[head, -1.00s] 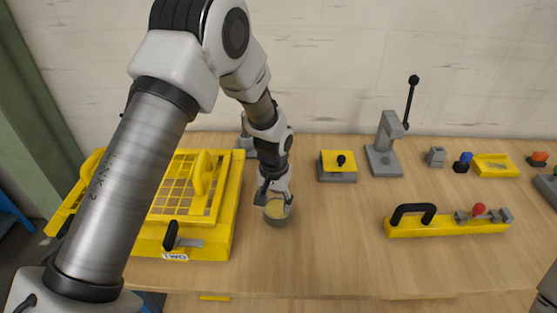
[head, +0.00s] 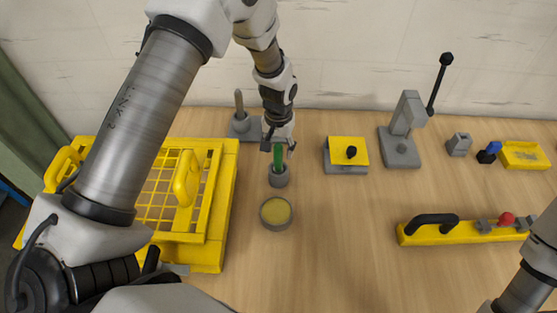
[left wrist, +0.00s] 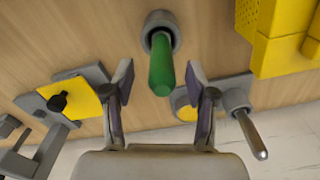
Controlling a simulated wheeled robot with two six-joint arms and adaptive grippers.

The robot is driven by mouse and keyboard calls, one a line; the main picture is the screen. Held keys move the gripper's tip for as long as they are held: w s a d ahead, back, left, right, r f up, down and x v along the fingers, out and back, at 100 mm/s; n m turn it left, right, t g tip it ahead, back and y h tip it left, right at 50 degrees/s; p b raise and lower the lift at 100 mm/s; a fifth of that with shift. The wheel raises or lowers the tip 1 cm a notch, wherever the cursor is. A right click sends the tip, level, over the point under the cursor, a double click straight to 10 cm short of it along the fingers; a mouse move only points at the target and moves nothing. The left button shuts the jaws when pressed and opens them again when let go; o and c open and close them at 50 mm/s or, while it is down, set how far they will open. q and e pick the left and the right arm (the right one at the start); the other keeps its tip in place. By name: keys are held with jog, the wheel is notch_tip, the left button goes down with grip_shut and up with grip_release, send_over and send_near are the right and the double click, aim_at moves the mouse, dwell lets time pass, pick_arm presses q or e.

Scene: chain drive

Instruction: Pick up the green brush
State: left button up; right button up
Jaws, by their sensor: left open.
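The green brush (head: 278,157) stands upright in a small grey cup (head: 279,177) on the table; only its green handle shows. In the left wrist view the green handle (left wrist: 161,66) rises from the grey cup (left wrist: 160,27) toward the camera. My left gripper (head: 278,145) is at the top of the handle. In the left wrist view its two fingers (left wrist: 160,80) are spread, one on each side of the handle's end, with gaps on both sides. My right gripper is out of view.
A round tin with a yellow top (head: 276,212) stands in front of the cup. A yellow grid-topped box (head: 222,215) is at left. A grey plate with an upright post (head: 240,112) is behind. A yellow-topped grey block (head: 345,152) and a lever press (head: 401,145) are at right.

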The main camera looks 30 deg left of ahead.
aim_at(278, 164)
pick_arm(q)
jog(key=f, duration=0.2)
jog(key=w+f+p, duration=0.1)
jog(key=f, duration=0.1)
jog(key=shift+a+f, duration=0.1)
jog(key=shift+a, duration=0.15)
jog(key=shift+s, duration=0.15)
jog(key=shift+s+d+r, duration=0.1)
jog(key=shift+d+r, duration=0.05)
jog(key=shift+r, duration=0.05)
jog(key=c, duration=0.5)
grip_shut()
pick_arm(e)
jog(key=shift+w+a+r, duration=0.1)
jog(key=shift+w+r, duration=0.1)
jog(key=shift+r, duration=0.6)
